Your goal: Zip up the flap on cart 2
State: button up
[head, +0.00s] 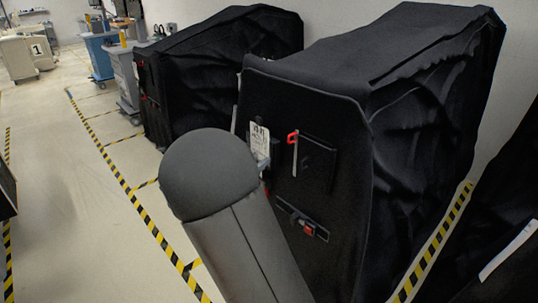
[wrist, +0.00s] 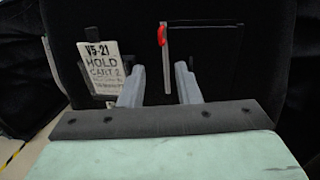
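Cart 2 is under a black cover (head: 420,150); its tag (wrist: 103,65) reads "V5-21 HOLD CART 2" and also shows in the head view (head: 260,140). Right of the tag is a dark rectangular flap (head: 318,165), also in the wrist view (wrist: 212,55). A pale zip strip (wrist: 167,68) runs down the flap's left edge, with a red pull (wrist: 162,35) at its top; the pull also shows in the head view (head: 292,137). My gripper (wrist: 160,80) is open and empty, its fingers below the pull, either side of the strip. My arm mostly hides it in the head view.
A red-buttoned buckle (head: 307,229) sits low on the cover. Another black-covered cart (head: 215,80) stands behind to the left, and part of one shows at lower right (head: 490,255). Yellow-black tape (head: 120,180) marks the floor; the aisle at left is clear.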

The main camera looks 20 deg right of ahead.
jog(key=shift+v, duration=1.15)
